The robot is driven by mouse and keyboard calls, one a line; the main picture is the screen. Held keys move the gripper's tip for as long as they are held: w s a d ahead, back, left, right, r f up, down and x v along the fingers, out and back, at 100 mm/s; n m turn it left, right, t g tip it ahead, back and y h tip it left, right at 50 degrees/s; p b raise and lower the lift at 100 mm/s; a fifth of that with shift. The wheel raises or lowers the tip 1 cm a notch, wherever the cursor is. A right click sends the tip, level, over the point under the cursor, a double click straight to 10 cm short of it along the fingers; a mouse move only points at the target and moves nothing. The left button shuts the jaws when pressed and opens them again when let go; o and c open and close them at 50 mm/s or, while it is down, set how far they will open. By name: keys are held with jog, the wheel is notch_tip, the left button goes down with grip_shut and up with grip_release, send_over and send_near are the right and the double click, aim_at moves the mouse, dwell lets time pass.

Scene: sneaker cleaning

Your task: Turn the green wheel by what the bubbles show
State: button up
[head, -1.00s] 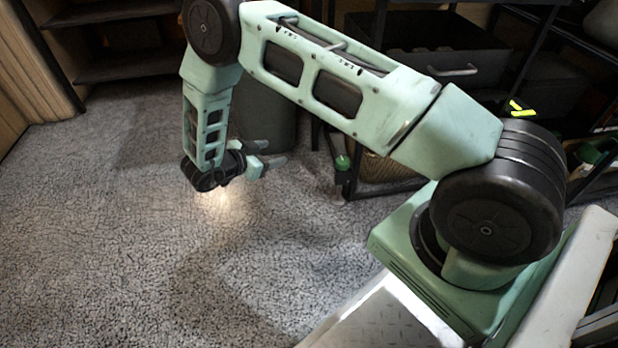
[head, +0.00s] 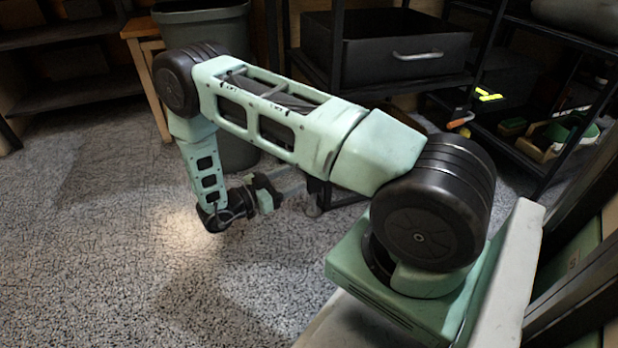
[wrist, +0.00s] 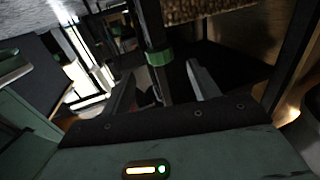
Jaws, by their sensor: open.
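A green ring-like wheel (wrist: 160,57) sits around a dark upright post in the wrist view. My gripper (wrist: 162,82) is open, with one finger on each side of the post's line. The wheel appears ahead of the fingers, and I see no clear contact. In the head view my gripper (head: 292,190) is low above the floor, beside the foot of the black rack. The wheel cannot be made out there. I cannot make out any bubbles in either view.
The black rack (head: 340,50) holds a dark drawer (head: 385,48) with a light handle. A grey bin (head: 222,60) stands behind my arm. A shelf at the right holds an orange-handled tool (head: 460,120) and green items. The speckled floor (head: 80,240) at left is clear.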

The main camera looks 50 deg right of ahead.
aim_at(308, 171)
jog(key=b+x, duration=0.2)
jog(key=x, duration=0.4)
jog(key=shift+f+b, duration=0.15)
jog(key=shift+b, duration=0.15)
jog(key=shift+s+d, duration=0.15)
jog(key=shift+d, duration=0.35)
jog(key=c, duration=1)
